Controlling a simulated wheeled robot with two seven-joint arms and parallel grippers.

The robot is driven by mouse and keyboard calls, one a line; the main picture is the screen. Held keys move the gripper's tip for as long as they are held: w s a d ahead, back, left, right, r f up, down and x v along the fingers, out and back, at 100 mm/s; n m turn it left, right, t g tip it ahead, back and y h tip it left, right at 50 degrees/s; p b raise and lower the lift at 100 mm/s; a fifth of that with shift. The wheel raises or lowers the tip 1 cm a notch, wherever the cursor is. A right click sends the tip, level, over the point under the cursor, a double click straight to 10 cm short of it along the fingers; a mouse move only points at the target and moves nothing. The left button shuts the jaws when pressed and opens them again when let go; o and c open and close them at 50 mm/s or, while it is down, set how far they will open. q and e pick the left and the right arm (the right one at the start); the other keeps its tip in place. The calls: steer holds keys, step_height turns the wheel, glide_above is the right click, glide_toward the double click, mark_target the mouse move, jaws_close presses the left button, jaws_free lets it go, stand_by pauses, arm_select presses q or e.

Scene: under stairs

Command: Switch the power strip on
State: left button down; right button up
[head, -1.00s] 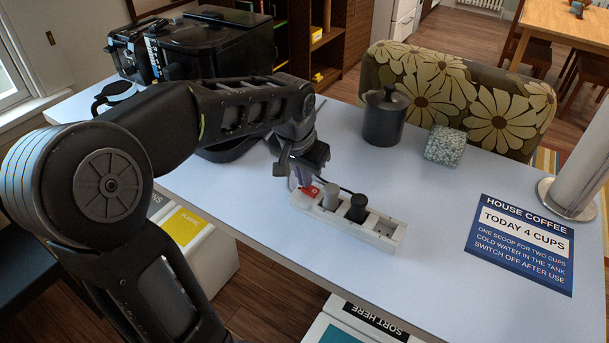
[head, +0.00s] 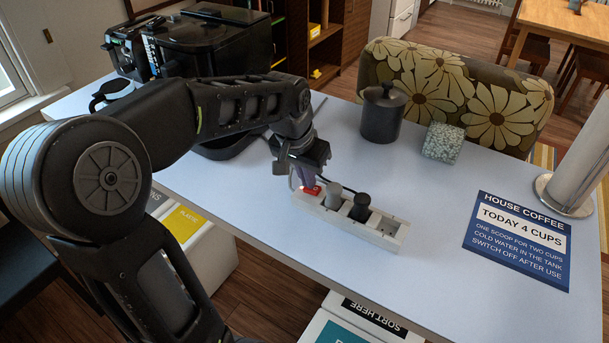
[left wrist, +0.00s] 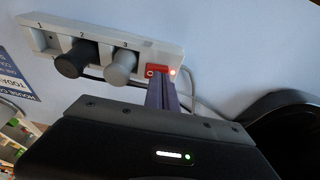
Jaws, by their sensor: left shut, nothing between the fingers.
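The white power strip (head: 392,232) lies on the table in the head view, with a grey plug (head: 332,194) and a black plug (head: 360,207) in it. Its red switch (head: 313,190) is at the left end. In the left wrist view the switch (left wrist: 155,69) shows at the strip's right end, with a bright glowing light (left wrist: 173,72) beside it. My left gripper (head: 306,184) is shut and empty, its fingertips (left wrist: 160,80) right at the switch. Whether they touch it I cannot tell. My right gripper is not in view.
A black coffee machine (head: 205,45) stands at the back left. A dark lidded pot (head: 382,118) and a speckled cube (head: 443,144) stand behind the strip. A blue sign (head: 518,238) lies to the right. A dark cable runs behind the plugs.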

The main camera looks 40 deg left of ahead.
arm_select(q)
steer(key=shift+r, duration=0.15)
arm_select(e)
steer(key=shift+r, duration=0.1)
arm_select(q)
steer(key=r+p, duration=0.2)
steer(key=r, duration=0.1)
steer(key=r+p, duration=0.1)
steer(key=p, duration=0.1)
steer(key=shift+a+r, duration=0.25)
steer(key=shift+a, duration=0.1)
steer(key=s+a+r+b, duration=0.2)
steer(key=s+r, duration=0.1)
steer(key=r, duration=0.5)
steer(key=shift+a+r, duration=0.2)
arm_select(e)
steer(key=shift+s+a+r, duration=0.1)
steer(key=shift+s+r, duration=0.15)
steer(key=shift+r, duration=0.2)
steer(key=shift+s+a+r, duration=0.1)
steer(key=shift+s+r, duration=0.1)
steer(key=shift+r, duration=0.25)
arm_select(q)
steer(key=shift+s, duration=0.1)
